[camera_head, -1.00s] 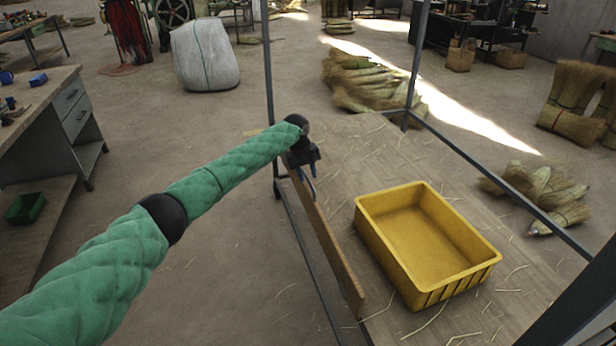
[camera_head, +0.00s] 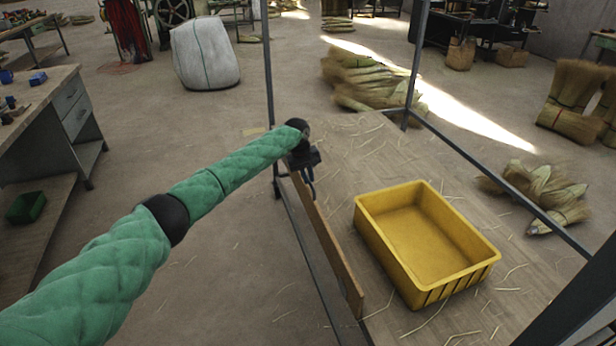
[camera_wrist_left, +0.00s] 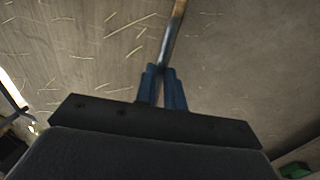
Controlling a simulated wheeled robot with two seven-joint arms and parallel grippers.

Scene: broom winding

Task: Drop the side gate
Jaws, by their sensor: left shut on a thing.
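The side gate (camera_head: 330,248) is a long wooden board standing on edge along the left side of the trolley deck (camera_head: 385,150). My left gripper (camera_head: 308,180) is at the gate's far end, with the arm reaching in from the left. In the left wrist view, my left gripper's blue fingers (camera_wrist_left: 163,88) are closed on a dark metal part (camera_wrist_left: 172,45) that runs in line with the wooden edge. The exact grip is partly hidden by the black gripper body. My right gripper is not in view.
A yellow crate (camera_head: 425,245), empty, sits on the deck right of the gate. Thin dark posts (camera_head: 268,65) and a rail (camera_head: 500,185) frame the deck. A workbench (camera_head: 60,110) stands at left. The floor left of the gate is largely clear.

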